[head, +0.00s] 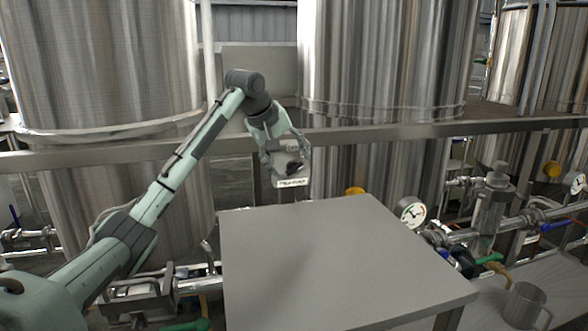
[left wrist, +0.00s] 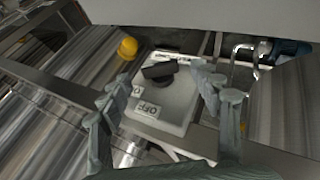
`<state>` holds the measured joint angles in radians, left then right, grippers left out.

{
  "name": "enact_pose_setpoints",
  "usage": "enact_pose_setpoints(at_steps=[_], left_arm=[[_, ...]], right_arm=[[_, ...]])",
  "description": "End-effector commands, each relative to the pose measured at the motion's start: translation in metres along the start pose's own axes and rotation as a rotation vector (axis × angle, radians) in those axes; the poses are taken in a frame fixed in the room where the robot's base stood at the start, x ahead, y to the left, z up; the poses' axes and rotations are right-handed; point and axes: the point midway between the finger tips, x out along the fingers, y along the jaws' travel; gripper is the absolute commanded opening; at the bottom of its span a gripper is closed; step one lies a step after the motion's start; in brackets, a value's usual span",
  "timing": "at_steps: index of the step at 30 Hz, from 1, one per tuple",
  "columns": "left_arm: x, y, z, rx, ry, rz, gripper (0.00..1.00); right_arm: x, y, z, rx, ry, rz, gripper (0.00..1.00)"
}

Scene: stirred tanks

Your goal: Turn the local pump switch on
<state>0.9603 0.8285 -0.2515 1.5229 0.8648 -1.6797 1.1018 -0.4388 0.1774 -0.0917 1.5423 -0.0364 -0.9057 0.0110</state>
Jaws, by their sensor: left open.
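The pump switch is a light grey box (head: 291,160) with a black rotary knob (head: 295,168) and a label strip at its lower edge, near the rail behind the table. In the left wrist view the box (left wrist: 180,108) shows an OFF label (left wrist: 148,109) and the knob (left wrist: 159,71). The knob's bar lies slightly tilted across the box face. My left gripper (head: 286,150) is open in front of the box. In the left wrist view its fingers (left wrist: 164,88) stand apart on either side of the box, with the knob between and past the tips. My right gripper is out of view.
A grey table (head: 325,260) with a bare top stands in front of the switch. A metal rail (head: 400,131) runs behind it, before large steel tanks (head: 385,60).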

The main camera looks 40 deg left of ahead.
Motion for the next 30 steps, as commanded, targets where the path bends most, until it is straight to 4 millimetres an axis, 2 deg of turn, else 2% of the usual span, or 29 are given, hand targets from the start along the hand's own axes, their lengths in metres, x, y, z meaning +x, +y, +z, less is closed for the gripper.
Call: enact_pose_setpoints(at_steps=[1, 6, 12, 30], left_arm=[[-0.013, 0.001, -0.001, 0.001, 0.003, 0.003, 0.64], [-0.047, 0.0, 0.0, 0.001, 0.003, 0.002, 0.64], [-0.071, 0.0, 0.0, 0.0, 0.001, 0.001, 0.64], [-0.076, 0.0, 0.0, 0.0, 0.0, -0.001, 0.64]], right_arm=[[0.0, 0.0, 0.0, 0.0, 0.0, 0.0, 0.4], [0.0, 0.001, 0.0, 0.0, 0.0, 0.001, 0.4], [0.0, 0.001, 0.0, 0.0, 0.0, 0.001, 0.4], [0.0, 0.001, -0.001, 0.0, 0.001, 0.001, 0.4]])
